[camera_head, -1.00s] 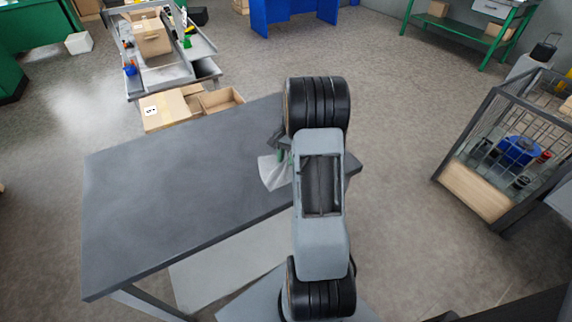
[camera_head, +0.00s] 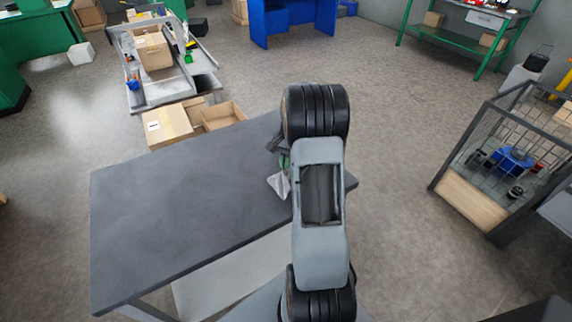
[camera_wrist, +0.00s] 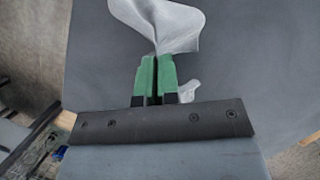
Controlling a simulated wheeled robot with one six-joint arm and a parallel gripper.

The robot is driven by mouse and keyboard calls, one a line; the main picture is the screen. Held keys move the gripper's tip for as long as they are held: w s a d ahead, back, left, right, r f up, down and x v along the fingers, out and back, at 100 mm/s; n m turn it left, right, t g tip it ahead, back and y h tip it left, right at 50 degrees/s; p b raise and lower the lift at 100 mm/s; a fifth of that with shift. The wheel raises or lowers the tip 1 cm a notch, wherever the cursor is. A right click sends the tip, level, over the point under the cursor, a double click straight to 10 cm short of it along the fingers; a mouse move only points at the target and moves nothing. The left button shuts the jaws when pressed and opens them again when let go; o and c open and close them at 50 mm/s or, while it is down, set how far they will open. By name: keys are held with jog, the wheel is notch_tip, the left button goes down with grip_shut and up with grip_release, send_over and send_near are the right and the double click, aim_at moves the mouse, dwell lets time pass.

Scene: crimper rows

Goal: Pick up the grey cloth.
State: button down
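The grey cloth (camera_head: 279,186) is a pale, crumpled piece at the right end of the dark table (camera_head: 180,200), partly hidden by my arm in the head view. In the wrist view the cloth (camera_wrist: 160,22) fans out beyond the fingertips and narrows to a pinched point between them. A small fold (camera_wrist: 188,91) shows to the right of the fingers. My gripper (camera_wrist: 156,60) has green fingers almost together, shut on the cloth. The cloth's underside is hidden, so I cannot tell whether it is clear of the tabletop.
The rest of the tabletop is bare. Cardboard boxes (camera_head: 168,125) stand behind the table, near a grey cart (camera_head: 160,92). A barred cage (camera_head: 510,150) with a blue item stands at the right. Open floor lies between.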

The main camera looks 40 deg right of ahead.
notch_tip(320, 180, up, 6)
jog(key=p, duration=0.3)
jog(key=shift+f, duration=0.1)
